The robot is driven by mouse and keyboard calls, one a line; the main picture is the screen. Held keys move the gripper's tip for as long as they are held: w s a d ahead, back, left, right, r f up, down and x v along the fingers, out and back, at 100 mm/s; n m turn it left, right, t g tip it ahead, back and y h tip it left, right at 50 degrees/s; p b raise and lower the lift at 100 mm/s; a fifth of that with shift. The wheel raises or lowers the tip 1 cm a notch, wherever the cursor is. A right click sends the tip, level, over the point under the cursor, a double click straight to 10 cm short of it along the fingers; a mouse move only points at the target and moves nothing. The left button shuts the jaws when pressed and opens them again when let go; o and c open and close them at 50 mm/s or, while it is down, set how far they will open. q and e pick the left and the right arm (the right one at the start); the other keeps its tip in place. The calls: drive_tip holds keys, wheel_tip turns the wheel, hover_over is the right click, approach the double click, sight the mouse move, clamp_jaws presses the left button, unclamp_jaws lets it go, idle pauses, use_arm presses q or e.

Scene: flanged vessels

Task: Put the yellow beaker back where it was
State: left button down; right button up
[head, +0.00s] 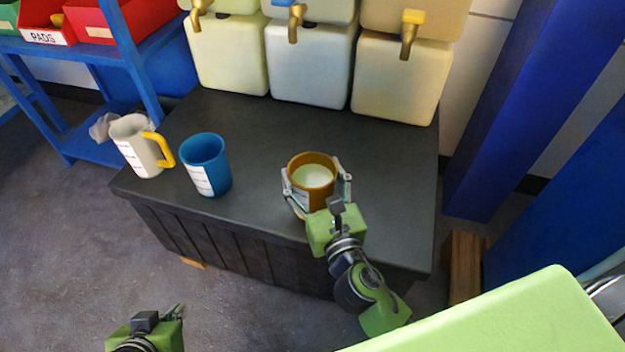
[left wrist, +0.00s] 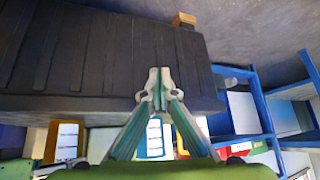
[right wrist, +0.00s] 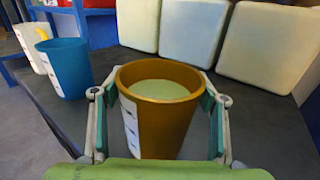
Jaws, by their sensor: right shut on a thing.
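The yellow beaker (head: 312,172) is amber with a white marked label and holds pale liquid. It is upright near the front of the dark bench (head: 262,135). My right gripper (head: 316,182) is shut around it, one finger on each side, as the right wrist view (right wrist: 160,105) shows. Whether its base touches the bench is hidden. The beaker also shows upside down in the left wrist view (left wrist: 68,140). My left gripper (left wrist: 158,82) is shut and empty, low in front of the bench, away from the beakers.
A blue beaker (head: 206,165) and a white jug (head: 140,145) with a yellow handle stand to the left. Pale tanks (head: 310,65) with brass taps line the bench's back. Blue shelving stands left, a blue post (head: 525,90) right. Bench surface around the yellow beaker is clear.

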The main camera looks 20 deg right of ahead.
use_arm(q)
drive_tip(key=w+r, duration=0.1)
drive_tip(key=w+d+r+t, duration=0.1)
drive_tip(key=w+r+t, duration=0.1)
drive_tip(key=w, duration=0.1)
drive_tip(key=shift+w+d+h+b, duration=0.1)
drive_tip(key=shift+d+h+b, duration=0.15)
drive_tip(key=shift+h+b, duration=0.05)
use_arm(e)
drive_tip(key=shift+f, duration=0.2)
use_arm(q)
drive_tip(key=shift+w+t, duration=0.15)
drive_tip(key=shift+t, duration=0.15)
use_arm(e)
drive_tip(key=shift+f, duration=0.1)
drive_tip(key=o, duration=1.9)
drive_tip(key=shift+f, duration=0.15)
use_arm(q)
drive_tip(key=shift+w+r, duration=0.1)
drive_tip(key=shift+r, duration=0.1)
